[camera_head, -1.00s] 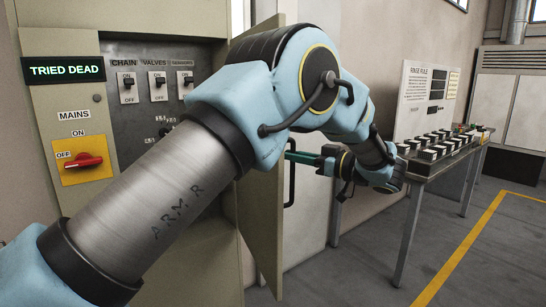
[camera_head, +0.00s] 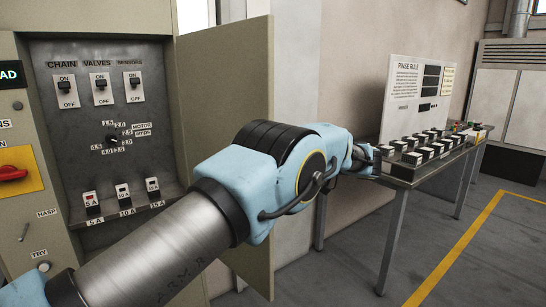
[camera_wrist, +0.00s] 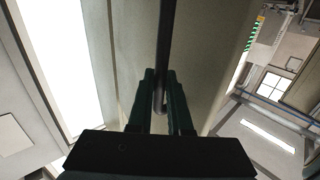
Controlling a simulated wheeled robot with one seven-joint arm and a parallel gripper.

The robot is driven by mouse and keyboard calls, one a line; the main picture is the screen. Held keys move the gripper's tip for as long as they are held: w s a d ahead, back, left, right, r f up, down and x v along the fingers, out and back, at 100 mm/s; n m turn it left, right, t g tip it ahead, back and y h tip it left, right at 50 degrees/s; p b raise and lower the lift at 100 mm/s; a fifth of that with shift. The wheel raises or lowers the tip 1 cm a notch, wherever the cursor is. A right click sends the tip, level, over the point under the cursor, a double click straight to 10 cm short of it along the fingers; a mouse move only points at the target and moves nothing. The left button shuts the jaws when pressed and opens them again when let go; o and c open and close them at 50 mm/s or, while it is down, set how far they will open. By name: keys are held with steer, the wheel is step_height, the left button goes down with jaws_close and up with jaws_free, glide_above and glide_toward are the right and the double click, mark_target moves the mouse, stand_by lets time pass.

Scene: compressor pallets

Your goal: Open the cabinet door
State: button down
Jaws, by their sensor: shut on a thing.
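The cabinet door (camera_head: 225,75) is a beige panel standing wide open on the right side of the cabinet (camera_head: 95,18). The grey inside panel (camera_head: 65,130) with its switches and dial is in plain view. In the wrist view, my gripper (camera_wrist: 160,100) is shut on the dark bar handle (camera_wrist: 166,40) of the door, one finger on each side of it. The door's face (camera_wrist: 208,45) lies just behind the handle.
A red mains switch (camera_head: 12,174) sits on the cabinet's left part. To the right, a metal table (camera_head: 400,182) with several small black-and-white blocks stands against the wall below a rinse rule board (camera_head: 408,105). The floor (camera_head: 400,250) in front of the table is clear.

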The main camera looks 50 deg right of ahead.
steer(key=shift+w, duration=0.1)
steer(key=c, duration=0.8)
jaws_free()
steer(key=shift+c, duration=0.2)
